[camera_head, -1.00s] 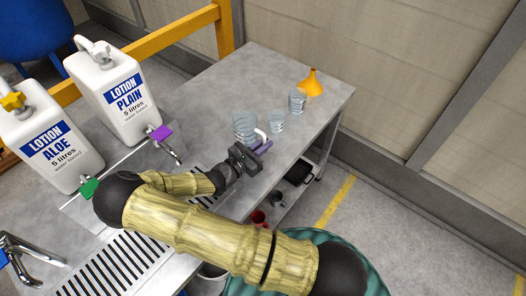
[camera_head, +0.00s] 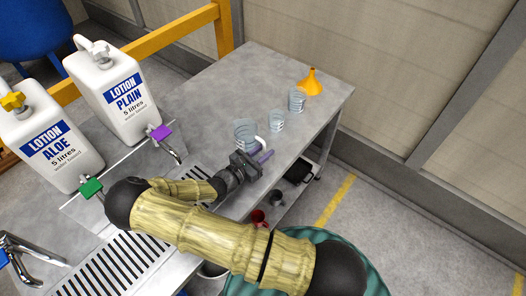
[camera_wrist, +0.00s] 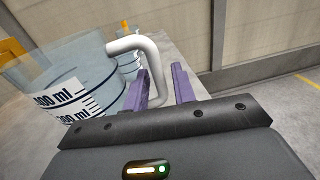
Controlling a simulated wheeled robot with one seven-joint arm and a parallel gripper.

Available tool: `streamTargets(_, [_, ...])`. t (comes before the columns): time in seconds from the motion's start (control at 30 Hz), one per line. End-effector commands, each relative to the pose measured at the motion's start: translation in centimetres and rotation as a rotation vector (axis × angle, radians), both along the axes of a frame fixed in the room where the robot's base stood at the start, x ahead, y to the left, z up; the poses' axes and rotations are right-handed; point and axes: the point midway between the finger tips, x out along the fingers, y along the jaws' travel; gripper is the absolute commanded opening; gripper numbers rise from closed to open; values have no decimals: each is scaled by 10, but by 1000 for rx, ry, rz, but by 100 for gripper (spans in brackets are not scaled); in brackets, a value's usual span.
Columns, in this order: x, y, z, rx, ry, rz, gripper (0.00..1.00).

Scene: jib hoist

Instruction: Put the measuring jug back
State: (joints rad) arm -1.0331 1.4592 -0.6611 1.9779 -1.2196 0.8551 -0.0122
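The measuring jug (camera_head: 244,132) is a large clear vessel with a white handle, over the grey bench, in front of two smaller clear vessels. In the wrist view the jug (camera_wrist: 75,75), with ml markings, fills the left side, its white handle (camera_wrist: 154,68) curving down between my two purple fingers. My gripper (camera_wrist: 160,88) is closed around the handle; in the head view it (camera_head: 262,158) is at the jug's near right side. The jug looks upright in the head view. I cannot tell whether its base touches the bench.
A small clear vessel (camera_head: 277,120), another clear vessel (camera_head: 297,99) and an orange funnel (camera_head: 312,82) stand toward the bench's far right corner. Lotion jugs labelled PLAIN (camera_head: 118,97) and ALOE (camera_head: 50,143) stand at left. The bench (camera_head: 215,95) behind the jug is clear.

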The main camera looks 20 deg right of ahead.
Motion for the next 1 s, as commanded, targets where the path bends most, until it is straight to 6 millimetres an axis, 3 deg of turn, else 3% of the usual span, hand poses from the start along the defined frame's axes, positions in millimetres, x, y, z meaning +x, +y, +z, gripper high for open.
streamTargets(0.47, [-2, 5, 3, 1, 0, 2, 33])
streamTargets(1.0, [-49, 89, 4, 3, -1, 0, 33])
